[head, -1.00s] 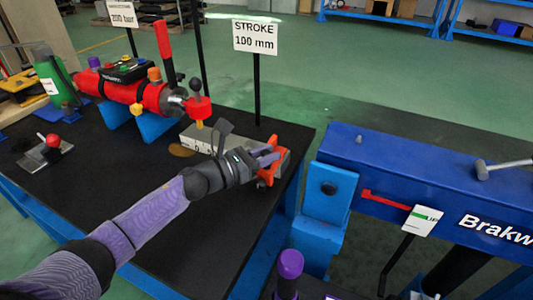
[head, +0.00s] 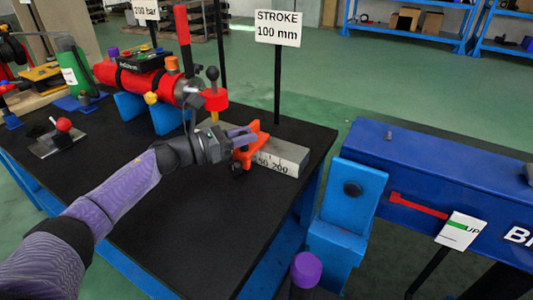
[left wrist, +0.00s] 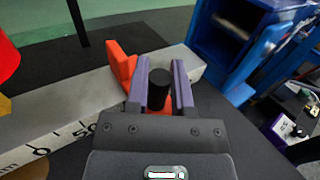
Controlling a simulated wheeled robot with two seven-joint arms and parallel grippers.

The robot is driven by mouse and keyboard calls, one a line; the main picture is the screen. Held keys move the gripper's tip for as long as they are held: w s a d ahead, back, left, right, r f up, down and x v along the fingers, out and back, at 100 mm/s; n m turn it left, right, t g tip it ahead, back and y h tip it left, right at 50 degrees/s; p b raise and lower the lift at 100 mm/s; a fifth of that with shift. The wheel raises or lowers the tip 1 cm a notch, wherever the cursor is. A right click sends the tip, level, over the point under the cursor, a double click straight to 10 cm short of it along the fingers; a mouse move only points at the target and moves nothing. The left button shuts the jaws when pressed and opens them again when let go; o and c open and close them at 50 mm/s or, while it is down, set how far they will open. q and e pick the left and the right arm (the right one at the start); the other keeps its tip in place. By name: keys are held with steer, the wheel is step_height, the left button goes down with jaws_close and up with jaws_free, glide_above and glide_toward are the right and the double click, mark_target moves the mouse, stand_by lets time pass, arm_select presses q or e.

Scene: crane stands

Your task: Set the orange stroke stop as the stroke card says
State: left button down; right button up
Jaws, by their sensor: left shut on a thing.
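The orange stroke stop (head: 252,145) sits on a grey scale bar (head: 287,153) on the black bench. My left gripper (head: 240,136) is shut on the stop's black knob (left wrist: 159,84), with a finger on each side of it. In the left wrist view the orange stop (left wrist: 122,64) spans the bar, with 0 and 50 to its left. In the head view, 200 and a partly covered number ending in 50 show to its right. The exact mark at the stop is hidden. The stroke card (head: 277,28) reads STROKE 100 mm. My right gripper is not in view.
A blue machine beam (head: 420,170) stands to the right. The front of the bench top is clear.

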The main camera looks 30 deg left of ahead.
arm_select(q)
steer(key=shift+a+f, duration=0.1)
steer(key=shift+a, duration=0.15)
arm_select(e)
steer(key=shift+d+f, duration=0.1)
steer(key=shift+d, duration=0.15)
arm_select(q)
steer(key=c, duration=0.8)
jaws_free()
steer(key=shift+o, duration=1.4)
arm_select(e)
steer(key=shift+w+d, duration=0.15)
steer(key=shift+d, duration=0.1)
